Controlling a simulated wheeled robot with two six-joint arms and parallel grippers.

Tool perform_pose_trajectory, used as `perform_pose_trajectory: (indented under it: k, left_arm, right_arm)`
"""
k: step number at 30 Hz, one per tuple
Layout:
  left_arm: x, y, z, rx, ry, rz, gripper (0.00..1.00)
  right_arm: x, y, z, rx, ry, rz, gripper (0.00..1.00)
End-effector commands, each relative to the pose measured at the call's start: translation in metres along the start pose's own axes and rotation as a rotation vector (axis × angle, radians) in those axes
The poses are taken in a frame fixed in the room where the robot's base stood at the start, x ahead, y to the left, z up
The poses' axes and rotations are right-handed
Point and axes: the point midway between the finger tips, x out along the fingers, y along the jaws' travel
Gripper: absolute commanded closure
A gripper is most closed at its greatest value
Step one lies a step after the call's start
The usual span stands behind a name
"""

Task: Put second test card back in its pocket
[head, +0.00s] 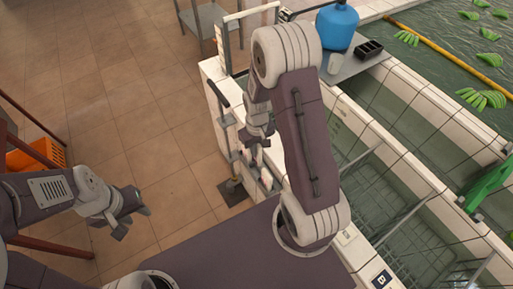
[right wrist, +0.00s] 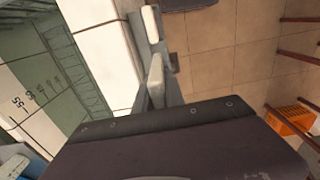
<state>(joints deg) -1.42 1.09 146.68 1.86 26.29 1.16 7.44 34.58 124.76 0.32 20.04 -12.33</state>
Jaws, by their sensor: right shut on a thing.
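My right gripper (head: 258,142) is over the trough's left wall, pointing down. In the right wrist view it (right wrist: 156,95) is shut on a small pale slab, which looks like a test card (right wrist: 156,76). A second pale piece (right wrist: 151,24) sits beyond it on a grey strip. I cannot tell which card is second. In the head view a small white piece (head: 266,179) shows below the gripper by the wall. The pocket cannot be made out; my right arm covers part of this area. My left gripper (head: 134,221) is open and empty above the tiled floor.
White-tiled troughs with wire racks (head: 400,220) lie to the right. A grey upright fitting (head: 224,118) stands at the wall's left edge. An orange crate (head: 36,154) is far left. The middle floor is clear.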

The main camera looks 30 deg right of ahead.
Motion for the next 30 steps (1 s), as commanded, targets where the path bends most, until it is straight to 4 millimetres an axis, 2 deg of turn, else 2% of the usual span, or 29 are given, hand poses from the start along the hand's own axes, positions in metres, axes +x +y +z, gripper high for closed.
perform_pose_trajectory:
  k: [1,21,30]
  left_arm:
    - [0.011,0.0,0.001,0.0,0.0,0.0,0.64]
    - [0.079,-0.002,0.008,0.0,0.0,0.0,0.64]
    - [0.088,-0.002,0.009,0.0,0.0,0.0,0.64]
  right_arm:
    - [0.011,0.0,0.0,0.0,0.0,0.0,1.0]
    - [0.086,0.0,0.001,0.0,-0.001,0.0,1.0]
    - [0.101,0.0,0.001,0.0,0.001,0.0,1.0]
